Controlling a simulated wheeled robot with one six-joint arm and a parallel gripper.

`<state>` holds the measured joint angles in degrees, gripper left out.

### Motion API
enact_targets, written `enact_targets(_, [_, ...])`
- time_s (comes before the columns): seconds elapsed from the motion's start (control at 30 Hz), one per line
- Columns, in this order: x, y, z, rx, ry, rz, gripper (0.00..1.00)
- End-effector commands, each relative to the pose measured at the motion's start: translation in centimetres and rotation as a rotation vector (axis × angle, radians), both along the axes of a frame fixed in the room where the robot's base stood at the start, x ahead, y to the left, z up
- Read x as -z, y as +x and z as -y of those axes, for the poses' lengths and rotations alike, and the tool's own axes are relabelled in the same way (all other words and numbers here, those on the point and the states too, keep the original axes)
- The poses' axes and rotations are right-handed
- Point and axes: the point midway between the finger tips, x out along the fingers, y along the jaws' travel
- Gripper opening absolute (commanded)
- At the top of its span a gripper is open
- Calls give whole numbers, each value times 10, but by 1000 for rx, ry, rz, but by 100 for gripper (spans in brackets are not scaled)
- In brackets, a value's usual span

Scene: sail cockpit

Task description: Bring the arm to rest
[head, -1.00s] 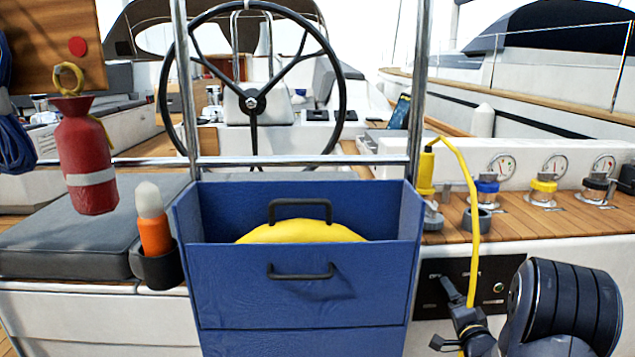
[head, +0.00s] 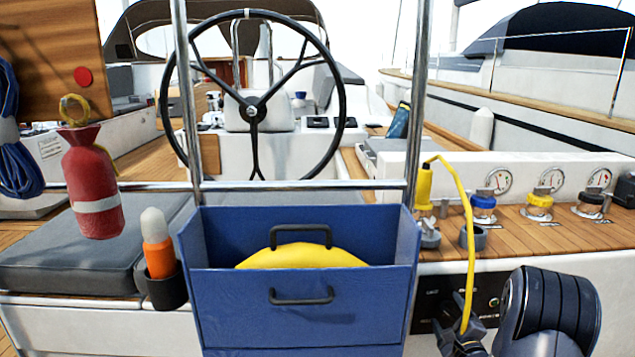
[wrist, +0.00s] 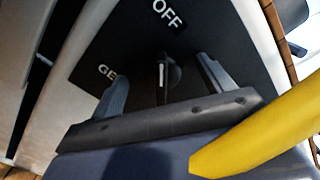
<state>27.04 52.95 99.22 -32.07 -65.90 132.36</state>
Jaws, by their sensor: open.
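My gripper (wrist: 163,84) is open in the wrist view, its two fingers apart in front of a black panel. A dark rotary switch knob (wrist: 170,75) shows between the fingers; I cannot tell if they touch it. The panel (wrist: 125,45) carries the lettering "OFF" and a partly covered "GE". In the head view my arm is at the lower right, beside the black switch panel (head: 428,302), and covers part of it. The fingertips are hard to make out there. A yellow cable (head: 471,240) hangs across the gripper area and shows large and close in the wrist view (wrist: 265,125).
A blue box (head: 300,325) with a yellow thing (head: 300,258) inside stands left of the arm. Steel rails (head: 417,100) rise by it. The teak ledge (head: 510,240) holds coloured caps. A red bag (head: 95,190) and orange flare (head: 158,255) are at left.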

Motion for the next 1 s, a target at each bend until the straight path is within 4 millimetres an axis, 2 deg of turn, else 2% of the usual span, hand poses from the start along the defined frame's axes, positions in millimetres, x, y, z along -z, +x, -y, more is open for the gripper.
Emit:
enact_targets(0.37, [-2, 0, 1, 1, 300, -11, 76])
enact_targets(0.6, [-1, -22, 2, 1, 299, -11, 76])
enact_targets(1.0, [-1, -24, 1, 1, 296, -11, 76])
